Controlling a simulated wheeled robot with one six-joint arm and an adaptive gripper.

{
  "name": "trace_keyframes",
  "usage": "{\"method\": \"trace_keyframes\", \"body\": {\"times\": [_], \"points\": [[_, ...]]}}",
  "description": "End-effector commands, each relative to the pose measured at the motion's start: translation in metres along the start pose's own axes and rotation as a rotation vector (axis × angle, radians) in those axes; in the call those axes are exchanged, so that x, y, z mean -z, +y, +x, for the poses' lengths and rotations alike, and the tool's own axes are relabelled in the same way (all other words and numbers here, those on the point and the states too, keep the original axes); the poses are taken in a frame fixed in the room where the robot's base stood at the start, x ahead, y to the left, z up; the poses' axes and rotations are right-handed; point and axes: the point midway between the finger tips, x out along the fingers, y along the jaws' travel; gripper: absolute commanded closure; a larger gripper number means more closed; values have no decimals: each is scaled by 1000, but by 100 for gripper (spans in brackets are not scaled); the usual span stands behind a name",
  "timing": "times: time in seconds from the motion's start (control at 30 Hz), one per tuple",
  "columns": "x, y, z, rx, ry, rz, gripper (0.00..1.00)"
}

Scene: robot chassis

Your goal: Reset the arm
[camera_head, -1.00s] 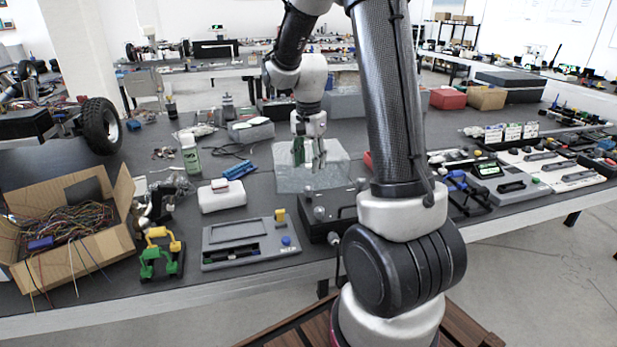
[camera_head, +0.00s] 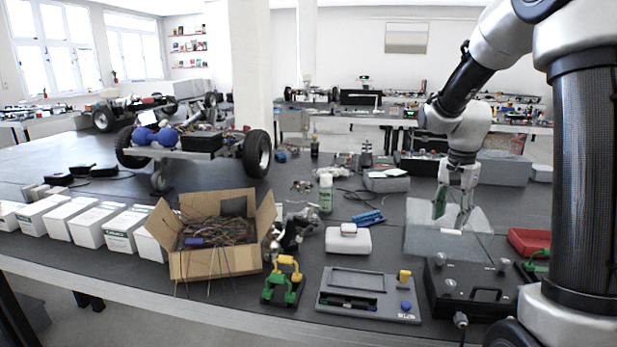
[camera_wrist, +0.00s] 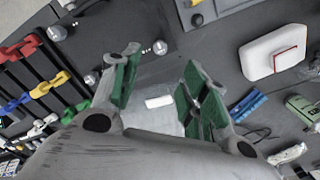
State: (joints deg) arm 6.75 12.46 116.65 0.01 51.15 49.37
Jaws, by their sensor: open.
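My gripper (camera_head: 453,207) hangs at the end of my arm on the right side of the head view, above a clear sheet-like tray (camera_head: 420,240) on the dark table. Its green-padded fingers are apart, and they also show spread in the wrist view (camera_wrist: 158,85). A small white block (camera_wrist: 159,101) shows between and beyond the fingers, apart from them. The same white block (camera_head: 451,232) lies on the clear tray in the head view. Nothing is held.
A black case with knobs (camera_head: 470,288) and a red tray (camera_head: 529,241) lie near the gripper. A grey panel (camera_head: 368,309), a white box (camera_head: 348,241), a blue tool (camera_head: 368,218) and a cardboard box of wires (camera_head: 215,262) stand to the left.

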Motion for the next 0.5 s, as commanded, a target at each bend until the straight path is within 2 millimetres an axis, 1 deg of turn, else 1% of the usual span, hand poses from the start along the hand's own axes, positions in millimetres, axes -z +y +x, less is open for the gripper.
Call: {"method": "trace_keyframes", "body": {"times": [0.07, 0.1, 0.13, 0.2, 0.3, 0.37, 0.5], "points": [[-7, 8, 7, -21, -20, -112, 55], [-14, 17, 12, -36, -38, -182, 55], [-20, 24, 11, -42, -46, -238, 55], [-38, 42, 2, -41, -51, -373, 55], [-59, 62, -14, -27, -39, -520, 55], [-72, 73, -24, -16, -26, -597, 55], [-104, 103, -48, 16, 27, -768, 55]]}}
